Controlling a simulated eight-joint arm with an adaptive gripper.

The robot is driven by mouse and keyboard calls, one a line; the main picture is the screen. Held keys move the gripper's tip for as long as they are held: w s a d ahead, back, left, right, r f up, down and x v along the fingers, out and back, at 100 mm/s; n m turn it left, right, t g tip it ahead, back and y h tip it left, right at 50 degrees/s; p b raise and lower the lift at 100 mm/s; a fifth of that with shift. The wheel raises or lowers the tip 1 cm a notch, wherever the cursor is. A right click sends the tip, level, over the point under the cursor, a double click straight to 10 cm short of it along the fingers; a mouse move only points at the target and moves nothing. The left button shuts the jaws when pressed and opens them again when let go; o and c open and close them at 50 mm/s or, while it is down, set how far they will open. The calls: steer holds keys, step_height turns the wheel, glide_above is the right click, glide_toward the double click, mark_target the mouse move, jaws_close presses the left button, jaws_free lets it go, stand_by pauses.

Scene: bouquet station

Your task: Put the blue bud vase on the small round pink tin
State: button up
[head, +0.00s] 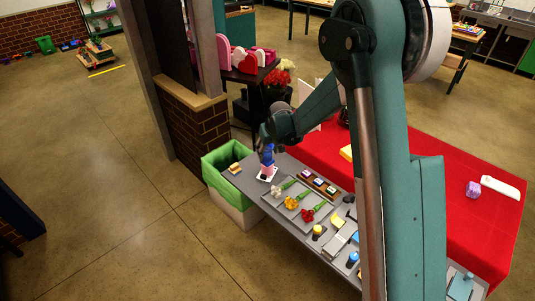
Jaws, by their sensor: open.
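The blue bud vase (267,155) is small in the head view, at the far left end of the grey table. It appears upright on top of the small pink tin (267,170), which stands on a white square (266,177). My gripper (267,144) is open, right at the top of the vase. Whether its fingers touch the vase is too small to tell. My gripper partly hides the vase's upper end.
A grey tray (291,212) with white, yellow and red flowers lies nearby, beside a brown rack (318,184). Yellow-topped (317,231) and blue-topped (352,259) containers stand nearer. A green-lined bin (226,180) adjoins the table's left end. A red-covered table (455,215) lies right.

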steer(key=v, duration=0.9)
steer(key=shift+r, duration=0.35)
steer(key=shift+s, duration=0.15)
stand_by(0.4)
steer(key=s+d+r+m+t, duration=0.1)
steer(key=s+d+r, duration=0.6)
steer(key=s+r, duration=0.3)
steer(key=s+d+r+m+t, duration=0.1)
steer(key=s+d+r, duration=0.6)
steer(key=s, duration=0.5)
steer(key=s+d+m+h, duration=0.1)
steer(key=s+d, duration=0.2)
steer(key=s, duration=0.9)
steer(key=s+d+m+t, duration=0.1)
steer(key=s+d, duration=0.3)
steer(key=s, duration=0.8)
steer(key=shift+h, duration=0.4)
